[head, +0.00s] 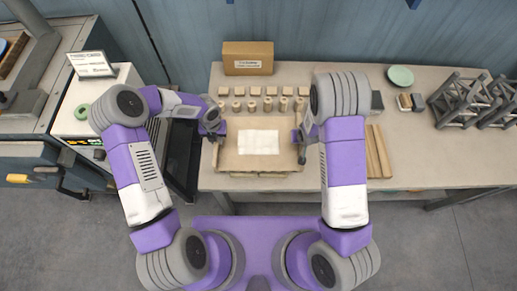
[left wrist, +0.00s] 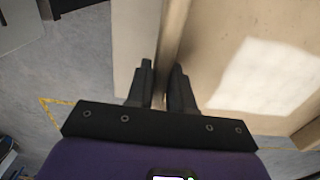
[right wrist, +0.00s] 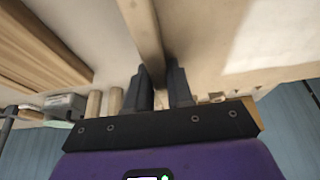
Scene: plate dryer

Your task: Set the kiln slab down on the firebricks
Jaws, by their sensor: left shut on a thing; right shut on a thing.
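The kiln slab (head: 228,157) is a flat tan square board with a white patch on top, in front of me at the table's near edge. My left gripper (head: 217,137) is shut on its left rim; the rim passes between the fingers in the left wrist view (left wrist: 161,75). My right gripper (head: 299,140) is shut on its right rim, also seen between the fingers in the right wrist view (right wrist: 160,75). The slab looks level. I cannot tell whether it touches anything below.
Several small cream blocks (head: 254,91) and short tan cylinders (head: 252,106) stand in rows just behind the slab. A cardboard box (head: 248,58) is at the back. Wooden strips (head: 379,152) lie to the right. A green dish (head: 400,76) and metal trusses (head: 475,100) are farther right.

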